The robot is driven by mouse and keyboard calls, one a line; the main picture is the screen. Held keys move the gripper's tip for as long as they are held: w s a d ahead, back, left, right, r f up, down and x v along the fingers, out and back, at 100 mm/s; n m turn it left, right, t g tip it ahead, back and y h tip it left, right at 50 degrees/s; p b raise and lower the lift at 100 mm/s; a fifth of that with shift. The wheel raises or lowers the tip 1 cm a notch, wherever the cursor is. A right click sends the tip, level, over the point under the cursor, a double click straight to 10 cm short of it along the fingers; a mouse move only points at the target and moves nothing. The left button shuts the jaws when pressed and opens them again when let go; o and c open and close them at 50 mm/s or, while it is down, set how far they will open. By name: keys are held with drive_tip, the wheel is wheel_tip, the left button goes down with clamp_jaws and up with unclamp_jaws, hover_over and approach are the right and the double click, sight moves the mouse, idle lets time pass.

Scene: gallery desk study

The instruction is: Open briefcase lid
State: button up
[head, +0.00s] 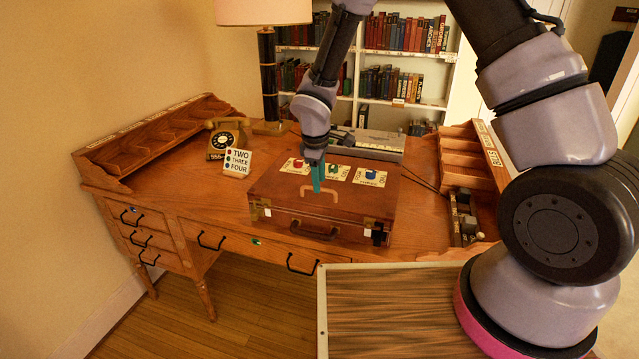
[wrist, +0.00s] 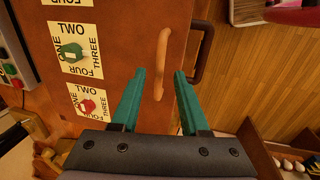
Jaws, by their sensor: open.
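The brown briefcase (head: 270,186) lies on the desk with its lid closed. A tan loop handle (head: 322,194) stands on the lid near its front edge. Red (head: 298,162), green (head: 333,170) and blue (head: 371,181) dials sit on numbered cards along the back of the lid. A dark carry handle (head: 313,231) is on the front side. My gripper (head: 317,180) points down over the lid, open and empty. In the wrist view the teal fingertips (wrist: 160,76) lie either side of the tan handle's near end; I cannot tell their height above it.
A card (head: 237,162) reading TWO, THREE, FOUR beside red, green and blue dots stands left of the briefcase. A telephone (head: 227,140) and lamp (head: 268,80) are behind it. A wooden rack (head: 468,150) stands at right. The desk's left front is clear.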

drive_tip(key=shift+w+f, duration=0.2)
drive_tip(key=shift+f, duration=0.55)
clamp_jaws()
idle(0.9)
